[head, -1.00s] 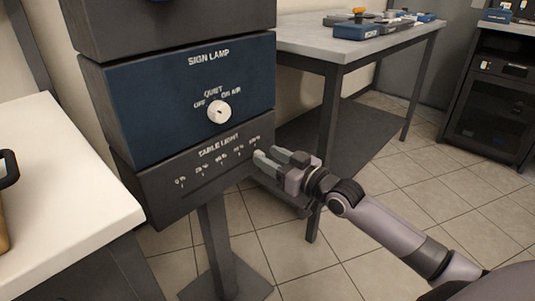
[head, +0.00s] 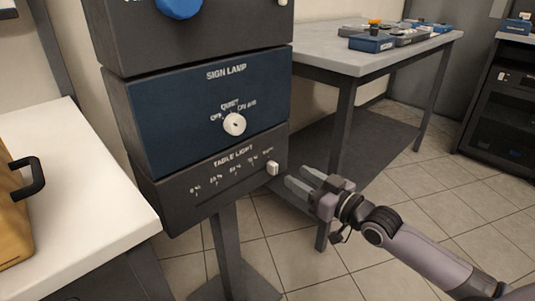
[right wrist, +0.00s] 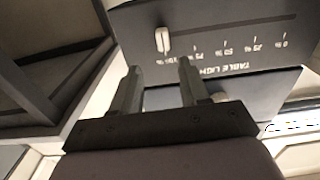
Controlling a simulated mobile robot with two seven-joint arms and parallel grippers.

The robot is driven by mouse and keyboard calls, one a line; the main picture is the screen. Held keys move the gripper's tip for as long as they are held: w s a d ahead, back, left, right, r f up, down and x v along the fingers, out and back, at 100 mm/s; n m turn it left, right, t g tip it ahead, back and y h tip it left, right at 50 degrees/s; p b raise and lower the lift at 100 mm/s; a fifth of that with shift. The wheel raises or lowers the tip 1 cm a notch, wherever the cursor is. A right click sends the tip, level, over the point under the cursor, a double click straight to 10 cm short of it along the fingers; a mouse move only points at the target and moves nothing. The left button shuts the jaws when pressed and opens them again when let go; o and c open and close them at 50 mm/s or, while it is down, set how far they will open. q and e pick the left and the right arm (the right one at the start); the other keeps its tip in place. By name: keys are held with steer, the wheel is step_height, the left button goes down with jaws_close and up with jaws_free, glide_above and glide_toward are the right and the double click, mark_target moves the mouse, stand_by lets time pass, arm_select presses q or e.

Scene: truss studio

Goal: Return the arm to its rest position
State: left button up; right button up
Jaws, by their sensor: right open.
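My right gripper (head: 303,184) is open and empty, just right of the table light panel (head: 215,182). The panel's white slider knob (head: 272,168) stands at the right end of its scale, apart from the fingers. In the right wrist view the two fingers (right wrist: 157,85) point toward the panel, with the white knob (right wrist: 162,40) beyond them and a clear gap between. My left gripper is not in view.
The sign lamp panel (head: 205,115) with a round white knob (head: 234,124) sits above. A grey table (head: 350,58) with several devices stands behind right. A white counter (head: 95,190) with a tan case (head: 12,225) is at left. Tiled floor (head: 420,180) lies open at right.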

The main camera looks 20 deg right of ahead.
steer(key=s+a+f+m+g, duration=0.1)
steer(key=s+a+f+g, duration=0.3)
steer(key=s+a, duration=0.5)
steer(key=s+a+f+g, duration=0.1)
steer(key=s+a+f, duration=0.5)
steer(key=s+a, duration=0.35)
arm_select(q)
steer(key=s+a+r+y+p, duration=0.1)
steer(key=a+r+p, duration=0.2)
steer(key=p, duration=0.6)
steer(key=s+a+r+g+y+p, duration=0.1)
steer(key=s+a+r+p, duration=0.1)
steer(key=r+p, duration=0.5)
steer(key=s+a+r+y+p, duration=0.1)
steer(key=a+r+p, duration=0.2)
steer(key=p, duration=1)
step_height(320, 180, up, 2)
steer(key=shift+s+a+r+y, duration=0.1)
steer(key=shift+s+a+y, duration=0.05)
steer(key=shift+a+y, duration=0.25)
arm_select(e)
steer(key=s+d+r+h, duration=0.2)
steer(key=d+r, duration=0.2)
steer(key=r, duration=0.3)
steer(key=s+d+r+g+h, duration=0.1)
steer(key=s+d+r+h, duration=0.1)
steer(key=d+r, duration=0.3)
step_height(320, 180, up, 2)
steer(key=shift+r+m+g, duration=0.15)
steer(key=shift+m+g, duration=0.15)
